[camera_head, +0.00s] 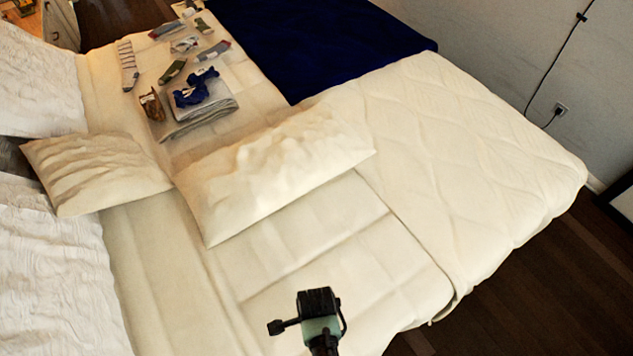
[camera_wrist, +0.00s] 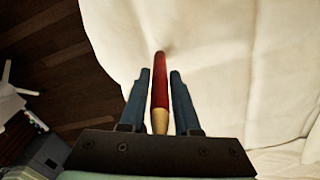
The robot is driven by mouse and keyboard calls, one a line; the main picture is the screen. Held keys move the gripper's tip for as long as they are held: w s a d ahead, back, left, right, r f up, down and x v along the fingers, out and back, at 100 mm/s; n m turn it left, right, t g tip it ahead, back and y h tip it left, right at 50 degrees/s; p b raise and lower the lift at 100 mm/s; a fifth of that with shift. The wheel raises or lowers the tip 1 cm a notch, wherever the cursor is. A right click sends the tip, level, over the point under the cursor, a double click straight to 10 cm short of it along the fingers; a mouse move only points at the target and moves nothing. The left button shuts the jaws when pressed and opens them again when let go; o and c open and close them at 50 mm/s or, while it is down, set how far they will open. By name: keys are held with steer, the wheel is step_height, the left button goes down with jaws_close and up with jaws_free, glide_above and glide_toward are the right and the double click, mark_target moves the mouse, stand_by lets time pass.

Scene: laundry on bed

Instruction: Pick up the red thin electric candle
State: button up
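The thin red electric candle (camera_wrist: 160,82) shows in the wrist view between the two fingers of my gripper (camera_wrist: 160,75). Its tan, flame-shaped end points towards my palm and its red end points away, over the white sheet. It lies roughly along the fingers. The fingers are close together with the candle between them, and little or no gap shows on either side. In the head view my gripper (camera_head: 320,318) is over the near part of the bed, and the candle is hidden there. Whether its far end touches the sheet is unclear.
The bed (camera_head: 335,250) is bare around my gripper. A long pillow (camera_head: 275,175) and a smaller pillow (camera_head: 95,170) lie beyond. Several socks (camera_head: 128,65) and folded cloth (camera_head: 200,120) lie at the far left, beside a dark blue blanket (camera_head: 320,40). Dark floor (camera_wrist: 50,70) borders the bed.

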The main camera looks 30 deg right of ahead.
jaws_close()
